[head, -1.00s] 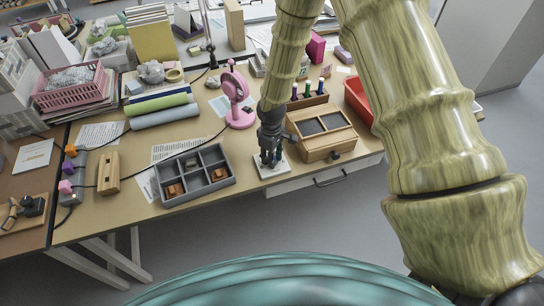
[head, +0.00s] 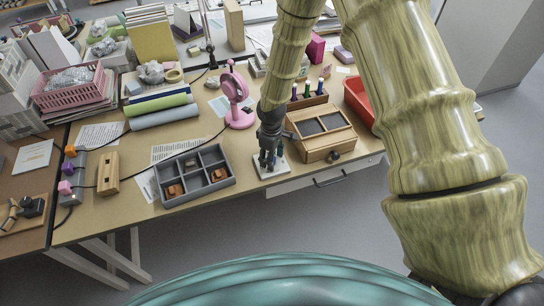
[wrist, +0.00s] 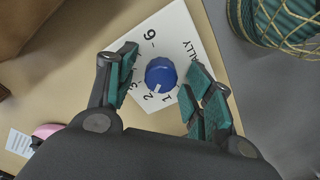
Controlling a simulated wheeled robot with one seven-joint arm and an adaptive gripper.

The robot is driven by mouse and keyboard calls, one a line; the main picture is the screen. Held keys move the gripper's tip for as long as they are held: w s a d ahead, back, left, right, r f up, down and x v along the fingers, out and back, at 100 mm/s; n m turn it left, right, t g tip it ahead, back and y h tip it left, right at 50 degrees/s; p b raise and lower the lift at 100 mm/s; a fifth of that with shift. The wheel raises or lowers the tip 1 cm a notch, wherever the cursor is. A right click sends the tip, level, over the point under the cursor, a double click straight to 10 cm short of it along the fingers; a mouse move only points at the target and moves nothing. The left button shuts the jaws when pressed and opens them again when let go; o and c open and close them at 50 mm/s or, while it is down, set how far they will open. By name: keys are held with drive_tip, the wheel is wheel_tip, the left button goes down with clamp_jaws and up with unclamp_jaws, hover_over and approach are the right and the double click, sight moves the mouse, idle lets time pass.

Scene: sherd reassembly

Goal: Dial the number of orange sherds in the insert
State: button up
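The grey insert (head: 233,181) is a compartment tray left of the dial. Orange-brown sherds lie in its front left compartment (head: 175,190) and front right compartment (head: 219,174); a dark piece (head: 191,163) lies in a back compartment. The dial is a white plate (head: 281,169) with a blue knob (wrist: 161,74). In the wrist view the plate (wrist: 183,28) reads "TALLY", with numerals including 1, 2 and 6. The knob's white mark points between 1 and 2, as far as I can tell. My gripper (wrist: 160,82) is open, its fingers on both sides of the knob, apart from it.
A wooden box (head: 325,143) stands just right of the dial, with a rack of coloured tools behind it. A pink fan-like stand (head: 238,100) is behind left. A wooden block (head: 108,174) and cables lie at the left. The table's front edge is close to the dial.

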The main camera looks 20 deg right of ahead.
drive_tip(key=shift+r, duration=0.1)
wheel_tip(320, 180, up, 12)
idle(0.8)
idle(0.3)
drive_tip(key=s+f+m+y, duration=0.1)
drive_tip(key=s+f+m, duration=0.2)
drive_tip(key=s+f, duration=0.85)
drive_tip(key=s+f+m, duration=0.4)
drive_tip(key=s+f, duration=0.5)
drive_tip(key=s, duration=0.5)
drive_tip(key=s+d+f+m+h, duration=0.1)
drive_tip(key=s+d+f+m, duration=0.1)
drive_tip(key=s, duration=0.9)
drive_tip(key=shift+d, duration=0.75)
